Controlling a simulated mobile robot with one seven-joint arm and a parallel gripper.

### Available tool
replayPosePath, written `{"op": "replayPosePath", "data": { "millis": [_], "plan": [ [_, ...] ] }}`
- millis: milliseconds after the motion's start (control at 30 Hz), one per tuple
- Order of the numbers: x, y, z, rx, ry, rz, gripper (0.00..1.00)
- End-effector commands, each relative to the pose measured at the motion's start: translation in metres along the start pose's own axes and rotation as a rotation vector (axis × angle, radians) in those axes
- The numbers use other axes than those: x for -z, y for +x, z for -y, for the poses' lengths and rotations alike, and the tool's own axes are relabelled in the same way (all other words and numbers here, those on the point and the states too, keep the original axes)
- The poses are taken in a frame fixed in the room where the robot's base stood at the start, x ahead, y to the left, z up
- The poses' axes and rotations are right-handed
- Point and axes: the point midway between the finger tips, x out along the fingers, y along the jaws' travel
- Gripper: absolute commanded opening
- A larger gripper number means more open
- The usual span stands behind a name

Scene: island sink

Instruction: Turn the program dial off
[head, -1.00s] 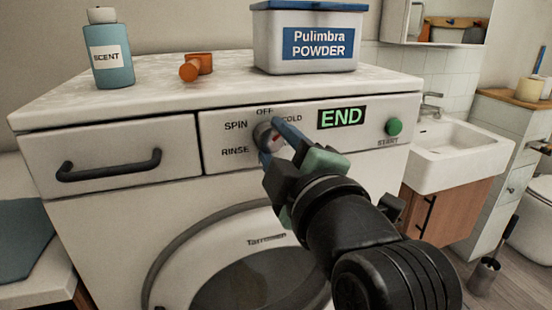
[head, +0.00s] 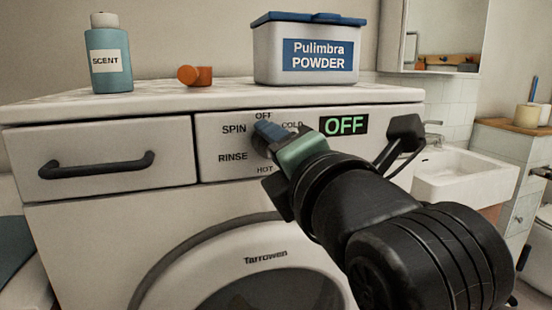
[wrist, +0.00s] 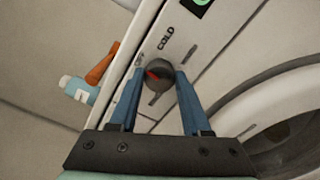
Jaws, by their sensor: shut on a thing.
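The program dial (wrist: 160,80) is a dark round knob with a red mark, on the washing machine's front panel. In the wrist view the red mark points towards the OFF label (wrist: 140,60). My gripper (head: 266,130) is shut on the dial, with one blue finger on each side of it. In the head view the fingers hide most of the dial. The display (head: 344,125) on the panel reads OFF in green. The labels SPIN, RINSE, HOT and COLD also stand around the dial.
A drawer with a dark handle (head: 97,166) is left of the panel. On the machine top stand a scent bottle (head: 109,55), an orange cap-like thing (head: 196,76) and a powder box (head: 307,50). A sink (head: 466,172) is at the right. My arm hides the start button.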

Motion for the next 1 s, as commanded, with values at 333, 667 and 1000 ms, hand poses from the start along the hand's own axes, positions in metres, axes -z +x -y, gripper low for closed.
{"op": "replayPosePath", "data": {
  "millis": [333,667,1000],
  "plan": [
    [-0.0005,0.0000,0.0006,0.002,-0.115,0.001,0.00],
    [-0.0007,0.0000,0.0000,0.001,-0.131,0.001,0.00],
    [-0.0006,0.0000,-0.0003,0.000,-0.129,0.001,0.78]
  ]
}}
